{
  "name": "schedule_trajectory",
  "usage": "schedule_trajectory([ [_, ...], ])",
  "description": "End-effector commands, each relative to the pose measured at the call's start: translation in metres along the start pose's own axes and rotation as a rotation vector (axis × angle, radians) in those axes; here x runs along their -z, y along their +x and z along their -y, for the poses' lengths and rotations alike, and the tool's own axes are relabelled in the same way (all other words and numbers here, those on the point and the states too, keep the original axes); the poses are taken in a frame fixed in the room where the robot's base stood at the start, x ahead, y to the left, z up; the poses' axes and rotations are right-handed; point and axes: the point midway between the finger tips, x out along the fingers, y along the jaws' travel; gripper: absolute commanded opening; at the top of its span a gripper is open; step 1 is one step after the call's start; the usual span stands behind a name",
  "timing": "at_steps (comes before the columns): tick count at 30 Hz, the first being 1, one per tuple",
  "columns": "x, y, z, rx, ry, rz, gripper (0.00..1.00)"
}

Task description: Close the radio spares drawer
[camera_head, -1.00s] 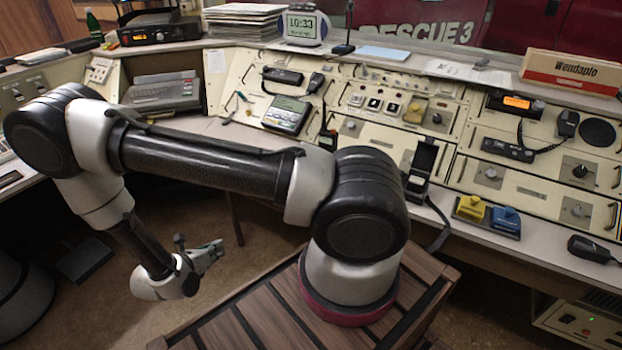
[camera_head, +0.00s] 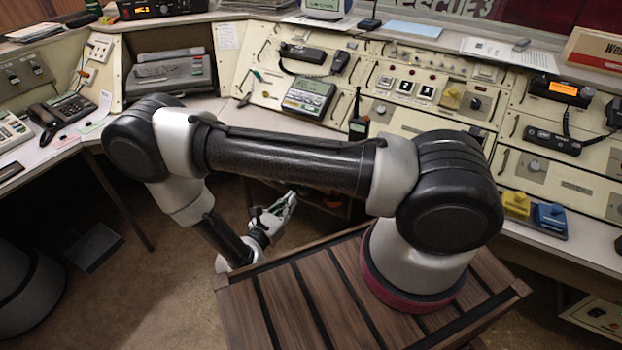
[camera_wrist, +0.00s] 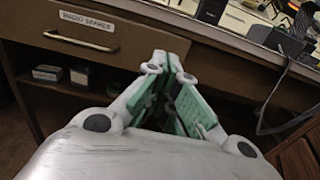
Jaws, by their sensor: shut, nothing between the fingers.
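The radio spares drawer (camera_wrist: 110,42) shows in the wrist view as a brown wooden front with a white "RADIO SPARES" label and a pale bar handle (camera_wrist: 80,41). It sits below the desk edge. How far it stands out is hard to tell from this angle. My gripper (camera_wrist: 166,58) points toward the right part of the drawer front, to the right of the handle, with its fingers together and empty. Contact with the front cannot be made out. In the head view my gripper (camera_head: 291,196) is low, under the desk edge, and the drawer front is not clearly visible.
A shelf with small boxes (camera_wrist: 62,75) lies below the drawer. The pale desktop (camera_wrist: 205,30) overhangs above it. The console (camera_head: 400,122) carries radios and switches. A black cable (camera_wrist: 265,105) hangs at the right in the wrist view. Open floor (camera_head: 165,270) lies left of my slatted base.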

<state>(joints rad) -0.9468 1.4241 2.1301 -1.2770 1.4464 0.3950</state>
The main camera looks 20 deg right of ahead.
Motion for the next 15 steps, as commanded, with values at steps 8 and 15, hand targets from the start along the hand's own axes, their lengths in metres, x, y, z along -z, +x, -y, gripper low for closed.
schedule_trajectory([
  [8,0.0,0.061,0.002,0.007,-0.001,-0.001,0.0],
  [15,0.001,0.102,0.001,0.005,-0.001,-0.002,0.0],
])
